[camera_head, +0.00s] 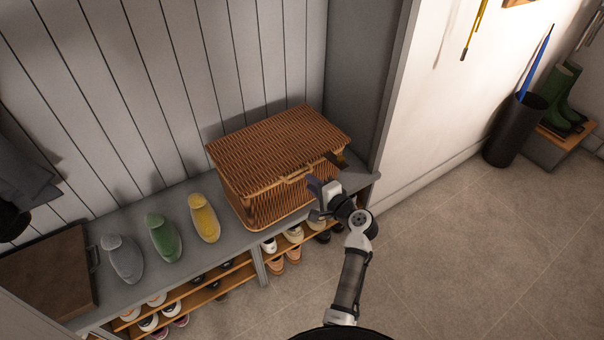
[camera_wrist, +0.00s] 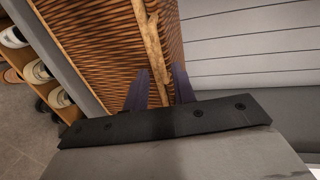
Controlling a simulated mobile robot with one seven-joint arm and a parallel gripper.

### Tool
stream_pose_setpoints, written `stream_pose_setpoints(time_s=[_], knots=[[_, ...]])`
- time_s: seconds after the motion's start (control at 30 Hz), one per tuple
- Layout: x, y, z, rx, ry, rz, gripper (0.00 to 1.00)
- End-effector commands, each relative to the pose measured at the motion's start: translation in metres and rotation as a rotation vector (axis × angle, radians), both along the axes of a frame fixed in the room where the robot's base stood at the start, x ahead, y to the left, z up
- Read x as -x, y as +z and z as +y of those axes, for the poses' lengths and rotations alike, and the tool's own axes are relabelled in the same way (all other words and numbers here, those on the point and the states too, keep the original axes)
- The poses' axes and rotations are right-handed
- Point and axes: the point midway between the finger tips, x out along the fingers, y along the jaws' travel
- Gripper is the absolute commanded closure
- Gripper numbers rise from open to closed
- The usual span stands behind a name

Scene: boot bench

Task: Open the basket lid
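The brown wicker basket (camera_head: 262,190) stands on the grey bench. Its lid (camera_head: 280,140) lies shut on top, and a pale loop handle (camera_head: 297,175) shows at the front edge. My gripper (camera_head: 316,192) is at the basket's front right corner, close to the lid's edge. In the wrist view my gripper (camera_wrist: 160,88) has two dark fingers standing apart. A pale wooden rim strip (camera_wrist: 150,40) of the basket runs between them, with woven wicker on both sides. I cannot tell whether either finger touches the basket.
On the bench (camera_head: 235,237), left of the basket, lie yellow (camera_head: 204,218), green (camera_head: 163,238) and grey (camera_head: 122,260) shoe-like items and a brown box (camera_head: 45,280). Shoes fill the shelves below. A panelled wall is behind, and a white wall end (camera_head: 395,90) is right. The floor in front is clear.

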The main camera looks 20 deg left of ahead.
Motion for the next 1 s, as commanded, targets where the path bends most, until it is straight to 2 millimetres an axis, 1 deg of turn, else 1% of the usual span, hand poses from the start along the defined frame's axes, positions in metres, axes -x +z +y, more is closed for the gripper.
stream_pose_setpoints(time_s=[0.03,0.1,0.2,0.3,0.47,0.7,0.73,0.9,0.93,1.0], knots=[[-0.006,0.0,0.01,0.0,0.004,0.0,0.74],[-0.014,-0.003,0.02,0.0,0.003,0.001,0.74],[-0.022,-0.007,0.033,0.0,0.003,0.001,0.74],[-0.029,-0.009,0.041,0.001,0.001,-0.001,0.74],[-0.033,-0.012,0.048,0.001,0.0,-0.002,0.74],[-0.033,-0.012,0.048,0.001,0.0,-0.002,0.74],[-0.033,-0.012,0.048,0.001,0.0,-0.002,0.75],[-0.033,-0.012,0.048,0.001,0.0,-0.002,0.97],[-0.033,-0.012,0.048,0.001,0.0,-0.002,1.0],[-0.033,-0.012,0.048,0.001,-0.001,-0.002,1.0]])
